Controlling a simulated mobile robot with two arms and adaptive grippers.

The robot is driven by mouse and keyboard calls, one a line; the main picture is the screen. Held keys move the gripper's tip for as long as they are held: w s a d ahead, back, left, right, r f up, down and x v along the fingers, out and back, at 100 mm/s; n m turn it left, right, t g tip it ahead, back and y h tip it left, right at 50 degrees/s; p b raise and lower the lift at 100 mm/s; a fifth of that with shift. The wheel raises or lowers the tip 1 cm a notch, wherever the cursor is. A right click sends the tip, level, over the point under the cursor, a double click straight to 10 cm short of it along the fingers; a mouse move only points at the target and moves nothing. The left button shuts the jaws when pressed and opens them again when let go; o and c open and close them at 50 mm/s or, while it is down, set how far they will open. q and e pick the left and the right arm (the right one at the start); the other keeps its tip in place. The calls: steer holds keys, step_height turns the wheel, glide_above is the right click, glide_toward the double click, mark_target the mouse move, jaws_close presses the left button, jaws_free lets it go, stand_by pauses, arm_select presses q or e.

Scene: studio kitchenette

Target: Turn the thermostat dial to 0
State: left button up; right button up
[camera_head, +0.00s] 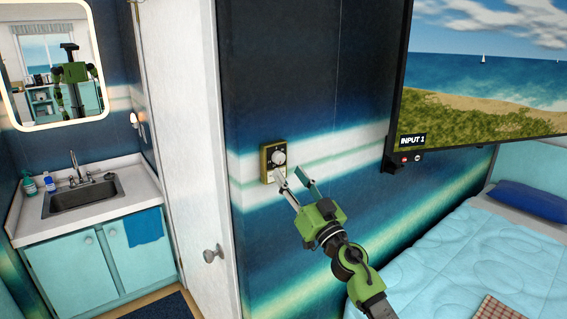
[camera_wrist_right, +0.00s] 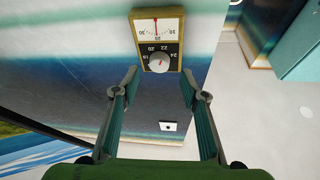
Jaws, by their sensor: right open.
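The thermostat (camera_head: 272,162) is a small gold-framed box on the dark blue and white striped wall, with a round grey dial. In the right wrist view the thermostat (camera_wrist_right: 158,30) appears upside down, with a white scale with a red needle and, on a black panel, the round dial (camera_wrist_right: 158,62) with a small red mark. Numbers around the dial include 20, 22 and 24. My right gripper (camera_head: 296,178) is open and empty, just in front of and below right of the thermostat. In the wrist view its fingers (camera_wrist_right: 158,82) are spread on either side, apart from the dial. My left gripper is not in view.
A wall-mounted screen (camera_head: 485,75) hangs to the right, above a bed (camera_head: 450,260) with a blue quilt. A white door (camera_head: 185,130) with a round knob is left of the thermostat. A sink counter (camera_head: 115,200) stands at the far left.

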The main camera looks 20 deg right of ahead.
mark_target(281, 161)
steer(key=shift+x, duration=2.3)
steer(key=shift+d, duration=0.1)
steer(key=c, duration=1.1)
steer(key=shift+f+b, duration=0.1)
steer(key=shift+b, duration=0.3)
